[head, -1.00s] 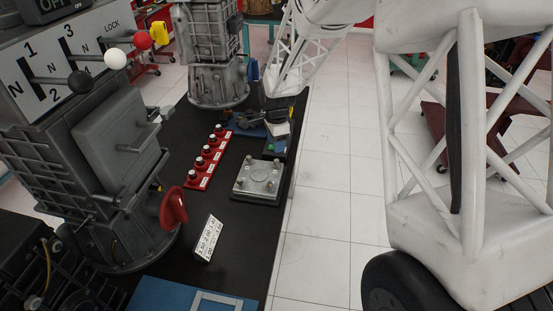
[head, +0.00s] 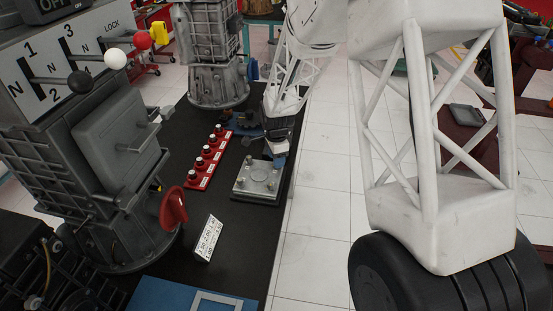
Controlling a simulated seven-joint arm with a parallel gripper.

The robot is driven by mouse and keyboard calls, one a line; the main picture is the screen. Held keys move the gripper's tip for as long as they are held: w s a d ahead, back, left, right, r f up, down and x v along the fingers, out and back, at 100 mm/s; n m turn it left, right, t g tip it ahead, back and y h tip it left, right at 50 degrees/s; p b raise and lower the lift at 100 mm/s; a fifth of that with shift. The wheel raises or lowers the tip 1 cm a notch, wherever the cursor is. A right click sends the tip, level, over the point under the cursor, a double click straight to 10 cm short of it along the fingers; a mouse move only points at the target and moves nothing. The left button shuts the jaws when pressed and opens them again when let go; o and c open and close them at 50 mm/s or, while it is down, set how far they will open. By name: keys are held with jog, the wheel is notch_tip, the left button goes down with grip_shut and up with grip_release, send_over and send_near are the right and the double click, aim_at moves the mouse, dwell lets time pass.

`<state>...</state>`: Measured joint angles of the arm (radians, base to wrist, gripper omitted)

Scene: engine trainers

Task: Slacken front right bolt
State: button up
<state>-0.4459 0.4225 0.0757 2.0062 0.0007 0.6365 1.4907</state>
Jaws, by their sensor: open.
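A square metal plate (head: 258,182) with upright bolts near its corners sits on a dark base on the black bench. The bolt at its near right corner (head: 270,186) stands upright and clear of my gripper. Another bolt (head: 239,183) stands at the near left corner. My gripper (head: 278,157) is open above the plate's far right part, close to the far right bolt. The gap between its fingers is small in the picture, and I cannot tell whether it touches that bolt.
A red strip of knobs (head: 208,158) lies left of the plate. A white label card (head: 207,239) stands nearer. The large grey gearbox with a red handle (head: 173,207) is at left. A blue tray (head: 150,292) lies at the near edge. White floor is open right of the bench.

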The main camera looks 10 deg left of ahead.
jog(key=shift+f, duration=0.35)
grip_shut()
